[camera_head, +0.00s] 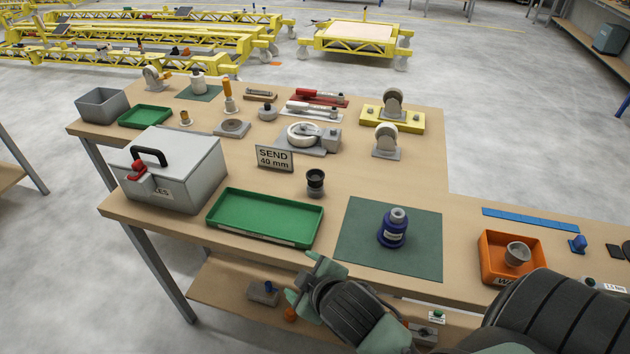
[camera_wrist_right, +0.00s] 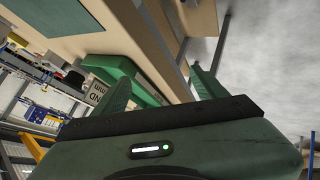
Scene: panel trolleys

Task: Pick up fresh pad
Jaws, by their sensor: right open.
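No item in view can be surely told as the fresh pad; small parts are hard to make out. My right gripper (camera_head: 305,280) is open and empty at the front edge of the workbench (camera_head: 385,180), in front of the green tray (camera_head: 264,217) and the green mat (camera_head: 362,228). In the right wrist view its two fingers (camera_wrist_right: 160,90) are spread, with the green tray (camera_wrist_right: 130,75) beyond them. My left gripper is not in view.
A grey lidded box (camera_head: 175,170) stands left of the tray. A black cup-like item (camera_head: 315,182) and a "SEND 40 mm" sign (camera_head: 274,159) stand behind it. An orange bin (camera_head: 511,268) with a grey cup is at right. A lower shelf (camera_head: 220,291) holds a grey block (camera_head: 263,293).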

